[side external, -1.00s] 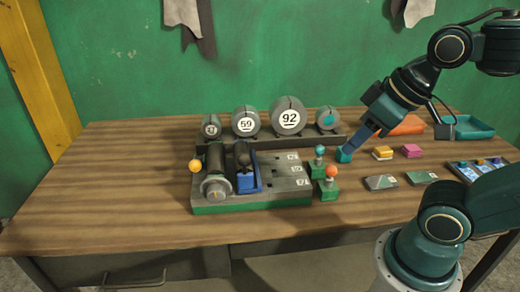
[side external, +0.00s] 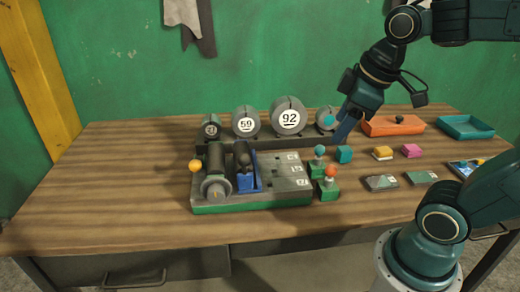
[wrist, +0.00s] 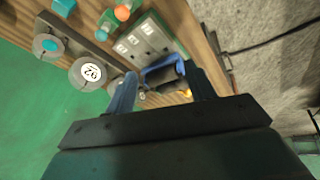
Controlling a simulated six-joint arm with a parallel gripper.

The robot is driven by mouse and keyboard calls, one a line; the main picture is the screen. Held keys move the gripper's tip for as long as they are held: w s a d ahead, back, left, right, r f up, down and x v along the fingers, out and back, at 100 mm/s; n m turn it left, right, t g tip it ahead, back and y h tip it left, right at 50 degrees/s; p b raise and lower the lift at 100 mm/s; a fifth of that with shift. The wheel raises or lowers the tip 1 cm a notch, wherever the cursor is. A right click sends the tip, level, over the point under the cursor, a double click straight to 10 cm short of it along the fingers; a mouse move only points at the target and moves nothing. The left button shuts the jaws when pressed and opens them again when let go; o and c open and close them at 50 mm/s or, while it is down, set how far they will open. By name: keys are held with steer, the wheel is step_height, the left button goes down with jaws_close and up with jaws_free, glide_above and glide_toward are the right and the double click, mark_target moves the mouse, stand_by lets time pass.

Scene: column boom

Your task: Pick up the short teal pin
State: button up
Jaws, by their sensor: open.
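A teal ball-headed pin (side external: 319,152) stands on a small green block beside the right end of the grey fixture (side external: 250,205). An orange-headed pin (side external: 331,171) stands on a second green block, nearer the camera. My gripper (side external: 340,140) is open and empty, above the table near the teal cube (side external: 344,155) and the teal-centred disc (side external: 327,120). In the wrist view, the two blue fingers (wrist: 160,88) are apart, with the fixture's blue part seen beyond them.
Numbered grey discs (side external: 287,117) stand in a row behind the fixture. Yellow (side external: 383,153) and pink (side external: 411,151) blocks lie right of the teal cube. An orange tray (side external: 392,126) and a teal tray (side external: 466,127) sit at the back right. The table's left side is clear.

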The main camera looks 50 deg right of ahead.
steer(key=w+d+f+n+g, duration=0.2)
steer(key=w+d+n+g, duration=0.1)
steer(key=w+d+n, duration=0.45)
steer(key=n+g, duration=0.1)
steer(key=n, duration=0.6)
glide_above(319, 154)
steer(key=d, duration=0.2)
step_height(319, 154, down, 6)
steer(key=shift+w+f+y, duration=0.2)
steer(key=shift+w+y, duration=0.05)
steer(key=shift+y, duration=0.05)
steer(key=shift+m, duration=0.25)
steer(key=shift+f, duration=4.3)
steer(key=shift+f, duration=0.1)
steer(key=shift+a+f, duration=0.15)
steer(key=shift+f, duration=2.35)
steer(key=c, duration=1)
